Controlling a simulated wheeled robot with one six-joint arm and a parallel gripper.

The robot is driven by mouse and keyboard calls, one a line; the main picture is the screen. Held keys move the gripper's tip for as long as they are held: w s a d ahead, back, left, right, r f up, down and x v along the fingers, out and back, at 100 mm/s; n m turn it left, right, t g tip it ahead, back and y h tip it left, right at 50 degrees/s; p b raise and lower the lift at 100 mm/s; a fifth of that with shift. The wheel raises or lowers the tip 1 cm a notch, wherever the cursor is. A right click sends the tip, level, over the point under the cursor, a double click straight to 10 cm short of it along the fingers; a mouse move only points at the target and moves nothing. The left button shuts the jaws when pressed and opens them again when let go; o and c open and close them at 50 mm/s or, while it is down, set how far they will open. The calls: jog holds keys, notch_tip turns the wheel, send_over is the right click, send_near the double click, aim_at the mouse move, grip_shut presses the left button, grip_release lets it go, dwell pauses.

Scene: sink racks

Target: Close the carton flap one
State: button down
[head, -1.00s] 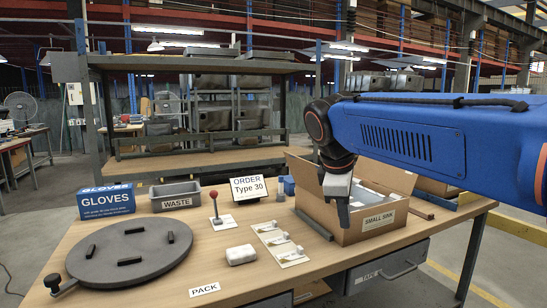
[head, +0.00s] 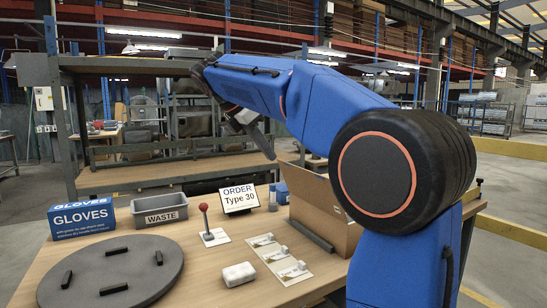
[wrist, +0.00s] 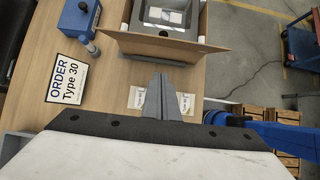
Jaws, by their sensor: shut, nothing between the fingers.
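The brown carton (head: 345,232) stands open on the right of the table, mostly hidden behind my arm in the head view. A brown flap (head: 312,195) on its left side stands up and leans outward. In the wrist view the same flap (wrist: 165,46) runs along the near side of the open carton, and a grey sink (wrist: 135,18) with white paper lies inside. My gripper (head: 271,155) is shut and empty, raised above the table at the carton's back left. In the wrist view my gripper (wrist: 162,80) points toward the flap, apart from it as far as I can tell.
A dark bar (head: 312,234) lies along the carton's left side. Left of it are a card strip with small parts (head: 280,258), a red-knobbed lever (head: 206,222), an order sign (head: 238,197), a waste bin (head: 160,210), a gloves box (head: 82,218) and a round turntable (head: 110,275).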

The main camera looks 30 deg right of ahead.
jog(key=d+f, duration=0.5)
jog(key=d, duration=0.4)
jog(key=shift+w+f, duration=0.15)
jog(key=shift+f, duration=0.2)
jog(key=shift+d+r, duration=0.1)
jog(key=shift+d, duration=0.05)
